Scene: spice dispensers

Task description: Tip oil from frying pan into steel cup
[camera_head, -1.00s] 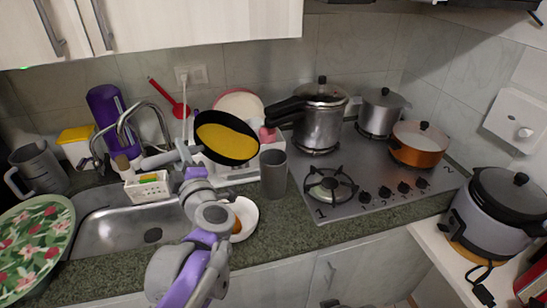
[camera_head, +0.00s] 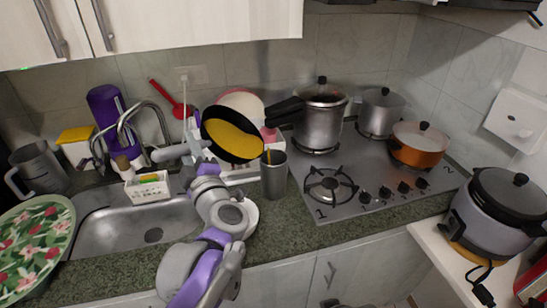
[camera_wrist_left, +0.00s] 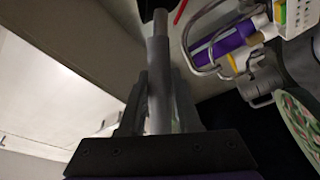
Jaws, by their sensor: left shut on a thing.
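The black frying pan (camera_head: 207,118) is held in the air above the counter, tilted down to the right, with yellow oil (camera_head: 230,138) in it. A thin yellow streak (camera_head: 268,156) shows between the pan's low right edge and the mouth of the steel cup (camera_head: 274,182). The cup stands upright on the counter, left of the stove. My left gripper (camera_head: 191,148) is shut on the pan's grey handle (camera_head: 168,154). In the left wrist view the handle (camera_wrist_left: 158,85) runs between its fingers; the pan's bowl is mostly out of view there. My right gripper is not in view.
The gas stove (camera_head: 380,192) with pots is right of the cup. A white dish rack (camera_head: 240,173) stands behind the cup. The sink (camera_head: 120,222) and tap (camera_head: 128,125) are at left. A white plate (camera_head: 252,215), partly behind my arm, lies in front.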

